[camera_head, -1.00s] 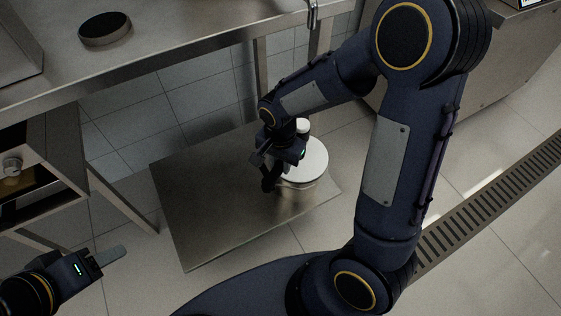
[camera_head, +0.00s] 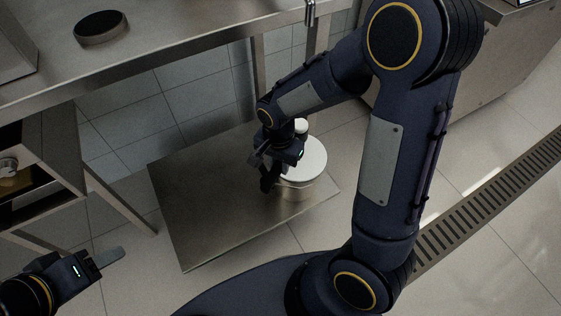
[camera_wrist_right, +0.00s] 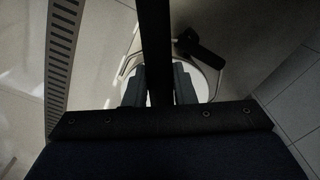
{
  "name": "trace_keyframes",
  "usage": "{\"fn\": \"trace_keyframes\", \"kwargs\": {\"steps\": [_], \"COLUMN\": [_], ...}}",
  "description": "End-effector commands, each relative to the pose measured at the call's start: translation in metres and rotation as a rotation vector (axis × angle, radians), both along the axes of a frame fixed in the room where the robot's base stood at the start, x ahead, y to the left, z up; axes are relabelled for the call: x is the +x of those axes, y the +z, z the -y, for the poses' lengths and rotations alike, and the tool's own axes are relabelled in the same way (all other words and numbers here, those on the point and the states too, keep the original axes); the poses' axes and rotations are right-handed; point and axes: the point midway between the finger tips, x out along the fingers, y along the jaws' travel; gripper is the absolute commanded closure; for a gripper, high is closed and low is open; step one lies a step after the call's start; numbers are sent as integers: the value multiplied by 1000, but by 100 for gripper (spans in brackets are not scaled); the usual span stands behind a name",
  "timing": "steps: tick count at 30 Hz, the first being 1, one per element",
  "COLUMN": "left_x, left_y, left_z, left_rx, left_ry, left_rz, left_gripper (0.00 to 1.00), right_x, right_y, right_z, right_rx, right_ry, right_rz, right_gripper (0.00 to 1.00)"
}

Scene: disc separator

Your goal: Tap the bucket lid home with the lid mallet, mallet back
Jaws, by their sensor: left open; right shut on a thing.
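Whether the lid is fully seated cannot be told. The lid also shows behind the fingers in the right wrist view (camera_wrist_right: 203,88), with a wire handle and its black grip (camera_wrist_right: 203,50) to one side. My right gripper (camera_head: 272,165) is over the bucket's left side, shut on the dark mallet handle (camera_wrist_right: 155,45). The handle runs out of the wrist view, and the mallet head cannot be clearly identified. My left gripper (camera_head: 112,258) is open and empty at lower left.
A small pale cylinder (camera_head: 301,125) shows behind the right gripper. The metal platform (camera_head: 200,215) is clear to the left of the bucket. A steel table (camera_head: 180,55) with a dark round object (camera_head: 101,28) stands behind. An open cabinet (camera_head: 65,150) is at left.

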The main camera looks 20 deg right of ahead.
Motion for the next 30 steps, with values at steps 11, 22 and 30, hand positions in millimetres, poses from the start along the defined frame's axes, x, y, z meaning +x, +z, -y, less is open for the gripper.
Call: {"fn": "trace_keyframes", "kwargs": {"steps": [11,22,30], "left_x": [0,0,0], "left_y": [26,53,52], "left_z": [0,0,0], "left_rx": [0,0,0], "left_ry": [0,0,0], "left_rz": [0,0,0], "left_gripper": [48,48,48], "right_x": [1,0,0], "right_y": [29,61,60], "right_z": [0,0,0], "right_rx": [1,1,1], "right_ry": [1,1,1], "right_rz": [3,1,1], "right_gripper": [100,100,100]}}
